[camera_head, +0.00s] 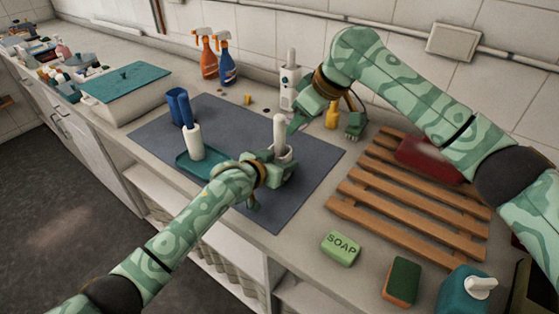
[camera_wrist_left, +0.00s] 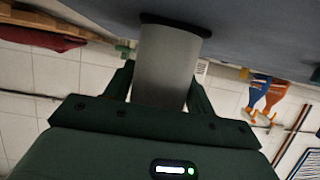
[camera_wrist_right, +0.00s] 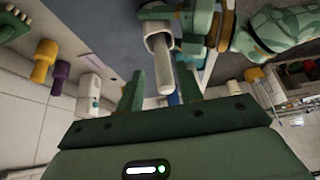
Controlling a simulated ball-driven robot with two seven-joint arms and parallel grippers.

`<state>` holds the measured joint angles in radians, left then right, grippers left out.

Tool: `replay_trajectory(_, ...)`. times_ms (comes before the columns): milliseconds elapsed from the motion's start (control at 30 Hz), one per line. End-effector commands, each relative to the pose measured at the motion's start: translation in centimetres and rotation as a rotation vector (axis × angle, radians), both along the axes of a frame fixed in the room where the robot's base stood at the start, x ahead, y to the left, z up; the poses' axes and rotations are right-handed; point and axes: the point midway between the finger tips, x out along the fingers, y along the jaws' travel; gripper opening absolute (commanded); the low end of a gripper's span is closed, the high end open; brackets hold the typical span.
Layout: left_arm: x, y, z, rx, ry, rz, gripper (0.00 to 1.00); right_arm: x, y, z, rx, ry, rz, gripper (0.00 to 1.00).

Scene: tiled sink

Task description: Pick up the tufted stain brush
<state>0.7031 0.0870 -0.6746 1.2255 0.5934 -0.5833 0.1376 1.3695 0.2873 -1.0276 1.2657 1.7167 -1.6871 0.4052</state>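A brush with a white handle (camera_head: 279,128) stands upright in a pale round holder (camera_head: 284,153) on the dark mat; its bristle end is hidden. My left gripper (camera_head: 280,172) is at the holder, one finger on each side. In the left wrist view the grey holder (camera_wrist_left: 168,62) fills the space between the fingers, its dark-rimmed base at the mat. My right gripper (camera_head: 299,122) is open beside the handle. In the right wrist view the handle (camera_wrist_right: 163,75) lies between the spread fingers with gaps on both sides.
Another white-handled item (camera_head: 291,70) stands behind. A wooden rack (camera_head: 385,215), soap (camera_head: 341,248), a sponge (camera_head: 402,281) and spray bottles (camera_head: 227,62) are around.

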Motion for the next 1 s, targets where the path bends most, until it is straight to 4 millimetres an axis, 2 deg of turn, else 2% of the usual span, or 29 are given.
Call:
replay_trajectory(33, 0.0, 0.0, 0.0, 0.0, 0.0, 0.0, 0.4, 0.0, 0.0, 0.0, 0.0, 0.0, 0.0, 0.36)
replay_trajectory(100, 0.0, 0.0, 0.0, 0.0, 0.0, 0.0, 0.24, 0.0, 0.0, 0.0, 0.0, 0.0, 0.0, 0.36)
replay_trajectory(133, 0.0, 0.0, 0.0, 0.0, 0.0, 0.0, 0.24, 0.0, 0.0, 0.0, 0.0, 0.0, 0.0, 0.36)
replay_trajectory(200, 0.0, 0.0, 0.0, 0.001, 0.001, 0.001, 0.24, 0.0, 0.0, 0.0, -0.002, -0.001, 0.001, 0.47)
replay_trajectory(367, 0.0, 0.1, 0.0, 0.001, 0.001, 0.001, 0.24, 0.0, 0.5, -1.6, -0.076, -0.066, 0.05, 0.47)
replay_trajectory(533, 0.0, 0.1, 0.0, 0.001, 0.001, 0.001, 0.24, 0.0, 1.6, -4.8, -0.31, -0.277, 0.181, 0.47)
replay_trajectory(633, 0.0, 0.1, 0.0, 0.001, 0.001, 0.001, 0.24, 0.0, 2.2, -5.7, -0.487, -0.433, 0.248, 0.47)
replay_trajectory(733, 0.0, 0.1, -0.1, 0.001, 0.001, 0.001, 0.24, -0.5, 2.3, -5.6, -0.67, -0.57, 0.279, 0.47)
replay_trajectory(833, 0.0, 0.1, -0.1, 0.001, 0.001, 0.001, 0.24, -1.4, 1.7, -4.6, -0.857, -0.674, 0.268, 0.47)
replay_trajectory(1000, 0.0, 0.1, -0.1, 0.001, 0.001, 0.001, 0.24, -3.0, 1.9, -4.7, -1.171, -0.867, 0.529, 0.47)
